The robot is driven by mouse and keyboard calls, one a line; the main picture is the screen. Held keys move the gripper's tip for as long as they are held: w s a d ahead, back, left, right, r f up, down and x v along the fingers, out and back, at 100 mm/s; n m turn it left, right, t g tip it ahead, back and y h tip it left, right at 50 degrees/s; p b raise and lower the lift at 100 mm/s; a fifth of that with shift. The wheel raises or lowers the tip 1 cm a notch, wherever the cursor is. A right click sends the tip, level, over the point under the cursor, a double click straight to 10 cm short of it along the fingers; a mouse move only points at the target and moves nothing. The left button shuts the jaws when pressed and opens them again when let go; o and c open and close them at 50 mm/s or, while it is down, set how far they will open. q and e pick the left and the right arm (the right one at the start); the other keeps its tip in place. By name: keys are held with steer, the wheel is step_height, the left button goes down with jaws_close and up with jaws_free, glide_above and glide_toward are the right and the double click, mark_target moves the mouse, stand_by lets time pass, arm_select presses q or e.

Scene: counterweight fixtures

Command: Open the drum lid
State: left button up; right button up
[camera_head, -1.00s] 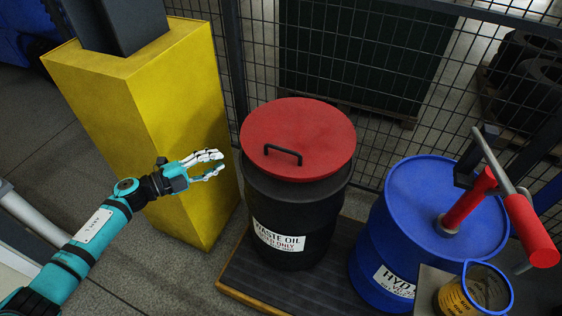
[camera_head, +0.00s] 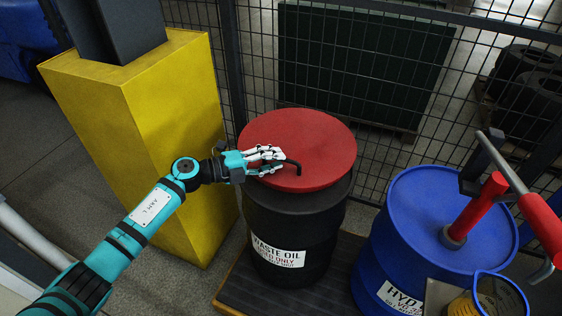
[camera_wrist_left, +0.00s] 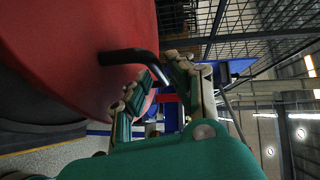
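The waste oil drum (camera_head: 285,225) is black with a white label, and its round red lid (camera_head: 310,135) lies flat on top. The lid's black bar handle (camera_head: 293,164) shows partly; my fingers hide its left part. My left gripper (camera_head: 272,161) is over the lid's left half, at the handle. In the left wrist view the handle (camera_wrist_left: 128,56) reaches towards the gap between the two fingers of my left gripper (camera_wrist_left: 160,82), which stand apart. The red lid (camera_wrist_left: 75,45) fills the upper left there. Contact with the handle cannot be told. My right gripper is not seen.
A blue drum (camera_head: 425,220) with a red-handled pump (camera_head: 475,208) stands right of the black drum. A yellow post guard (camera_head: 165,125) is close behind my left arm. A mesh fence (camera_head: 375,150) runs behind the drums. A dark pallet (camera_head: 265,293) lies underneath.

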arm_select(q)
steer(key=shift+x, duration=1.15)
jaws_close()
